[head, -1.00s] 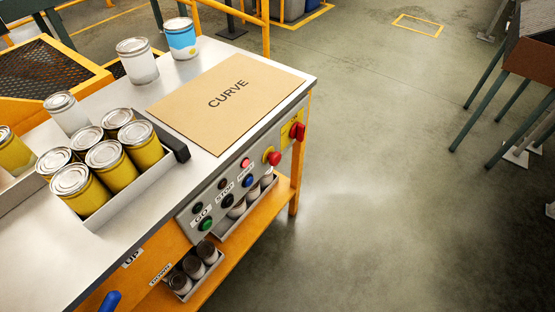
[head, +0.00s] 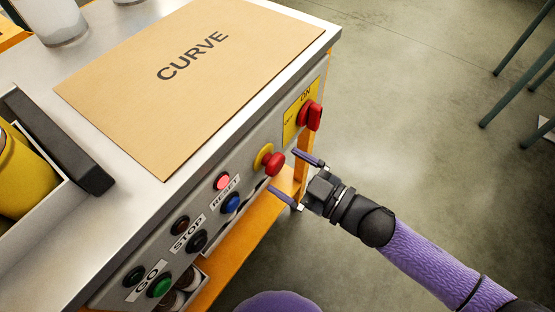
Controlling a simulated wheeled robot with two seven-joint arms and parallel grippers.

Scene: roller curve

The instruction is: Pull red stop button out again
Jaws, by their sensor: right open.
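The red stop button (head: 273,163) is a red mushroom head on a yellow collar, on the grey control panel (head: 212,238) at the front of the table. My right gripper (head: 281,174) is open and empty. Its two fingers point left toward the button, one finger above and one below in the picture. The fingertips look close to the red head, but I cannot tell whether they touch it or how deep they reach. My left gripper is not in view.
A red rotary switch (head: 312,116) on a yellow plate sits just above the button. A lit red lamp (head: 222,181), a blue reset button (head: 231,203), a black stop button (head: 197,241) and a green go button (head: 160,284) line the panel.

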